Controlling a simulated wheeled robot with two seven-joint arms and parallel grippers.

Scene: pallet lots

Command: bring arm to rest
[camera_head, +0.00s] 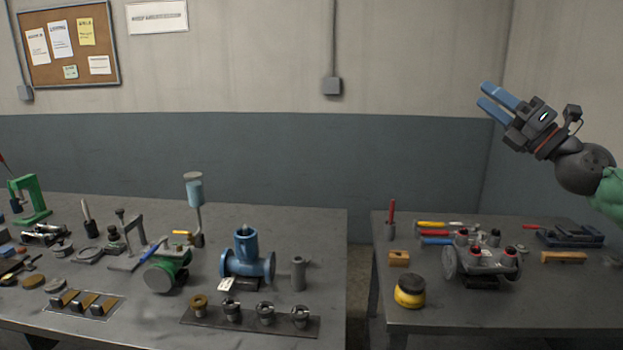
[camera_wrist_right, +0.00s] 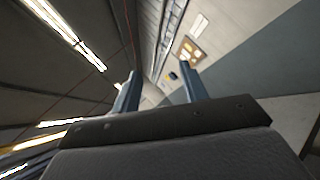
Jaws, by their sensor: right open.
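My right gripper (camera_head: 490,99) is raised in the air at the upper right of the head view, above the right table (camera_head: 450,318) and in front of the wall. Its two blue fingers point up and to the left, apart, with nothing between them. In the right wrist view the fingers (camera_wrist_right: 158,92) stand apart and empty, facing the ceiling and upper wall. My left gripper is not in the head view.
The left table (camera_head: 320,225) holds a blue valve (camera_head: 247,262), a green motor-like part (camera_head: 166,270) and a strip of fittings (camera_head: 250,318). The right table holds a grey flanged part (camera_head: 482,262) and a yellow-black round item (camera_head: 410,292). A gap separates the tables.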

